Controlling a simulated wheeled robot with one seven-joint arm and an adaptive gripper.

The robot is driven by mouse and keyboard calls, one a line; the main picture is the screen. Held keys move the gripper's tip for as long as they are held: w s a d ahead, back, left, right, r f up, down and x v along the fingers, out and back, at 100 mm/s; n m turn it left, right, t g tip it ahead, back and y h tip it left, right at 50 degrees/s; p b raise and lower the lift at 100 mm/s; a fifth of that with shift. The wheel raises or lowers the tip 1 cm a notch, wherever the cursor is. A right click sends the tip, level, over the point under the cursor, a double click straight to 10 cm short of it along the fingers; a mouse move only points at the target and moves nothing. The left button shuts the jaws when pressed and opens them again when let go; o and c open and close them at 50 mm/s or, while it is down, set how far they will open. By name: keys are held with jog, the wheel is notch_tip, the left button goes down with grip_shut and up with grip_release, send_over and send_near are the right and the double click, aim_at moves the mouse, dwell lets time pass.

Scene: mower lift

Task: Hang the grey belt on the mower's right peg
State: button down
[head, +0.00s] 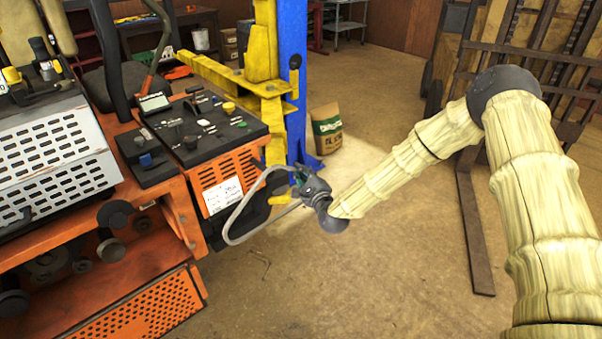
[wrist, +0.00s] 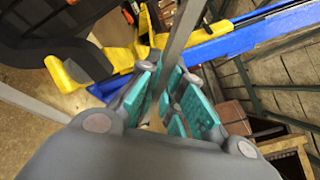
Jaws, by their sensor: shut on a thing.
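The grey belt (head: 228,228) is a thin open loop held in the air in front of the right end of the orange mower (head: 215,180). My gripper (head: 300,176) is shut on the belt's right side, and the loop spreads left and down from it. In the wrist view the teal fingers (wrist: 168,92) close on the grey belt strip (wrist: 183,35), and another stretch of belt (wrist: 30,100) crosses at the left. Dark round knobs or pegs show on the mower's front, including one (head: 115,213) left of the belt. I cannot tell which is the right peg.
A blue lift post (head: 292,80) with yellow arms (head: 225,77) stands close behind my gripper. A paper sack (head: 326,130) is beside it. A dark rack (head: 480,65) stands at the right. The floor (head: 370,265) in front is mostly clear.

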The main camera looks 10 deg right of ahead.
jog(key=shift+w+a+b, duration=0.6)
jog(key=shift+w+b, duration=0.05)
jog(key=shift+w, duration=0.2)
jog(key=shift+w+a+b, duration=0.6)
jog(key=shift+w+b, duration=0.05)
jog(key=shift+w, duration=0.15)
dwell(0.8)
jog(key=shift+f+b, duration=0.55)
jog(key=shift+b, duration=0.2)
jog(key=c, duration=1.5)
grip_release()
jog(key=v, duration=1.2)
jog(key=shift+r, duration=0.1)
